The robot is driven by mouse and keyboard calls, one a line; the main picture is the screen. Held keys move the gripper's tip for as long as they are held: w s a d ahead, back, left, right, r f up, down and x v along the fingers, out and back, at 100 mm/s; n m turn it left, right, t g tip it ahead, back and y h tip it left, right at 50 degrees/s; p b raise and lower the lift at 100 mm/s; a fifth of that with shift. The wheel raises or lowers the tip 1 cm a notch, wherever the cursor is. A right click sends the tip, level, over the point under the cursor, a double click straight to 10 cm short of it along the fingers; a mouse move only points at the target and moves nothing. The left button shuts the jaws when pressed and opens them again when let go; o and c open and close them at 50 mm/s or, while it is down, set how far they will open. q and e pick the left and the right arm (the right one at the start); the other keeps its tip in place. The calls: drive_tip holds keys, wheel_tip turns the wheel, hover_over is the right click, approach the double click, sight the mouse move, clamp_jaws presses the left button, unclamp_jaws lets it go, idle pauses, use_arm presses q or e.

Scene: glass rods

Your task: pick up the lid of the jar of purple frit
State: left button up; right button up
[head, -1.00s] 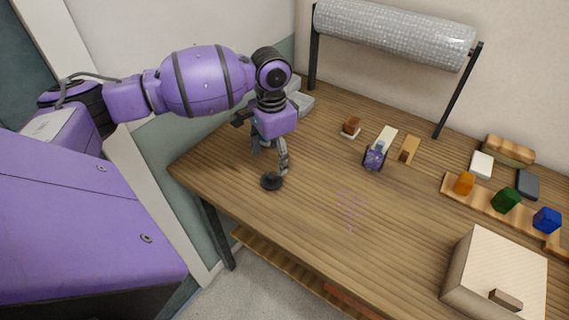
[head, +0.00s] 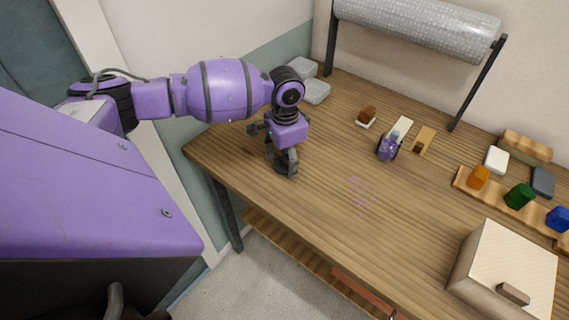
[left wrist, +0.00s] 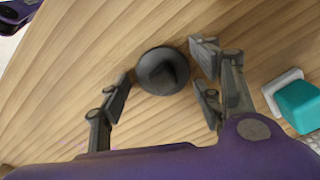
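A dark round lid with a raised knob (left wrist: 163,68) lies on the wooden table in the left wrist view. My left gripper (left wrist: 160,80) is open, its fingers on both sides of the lid with small gaps. In the head view the left gripper (head: 286,170) points down near the table's left end and mostly hides the lid. The small jar with purple contents (head: 388,148) stands farther right on the table. My right gripper is not in view.
Purple specks (head: 358,194) are scattered on the table (head: 330,225). A wooden box (head: 505,270) is at the front right. A roll (head: 420,25) hangs behind. A teal block (left wrist: 297,105) lies near the gripper.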

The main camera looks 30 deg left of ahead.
use_arm(q)
drive_tip(key=c, duration=0.6)
drive_tip(key=shift+r, duration=0.1)
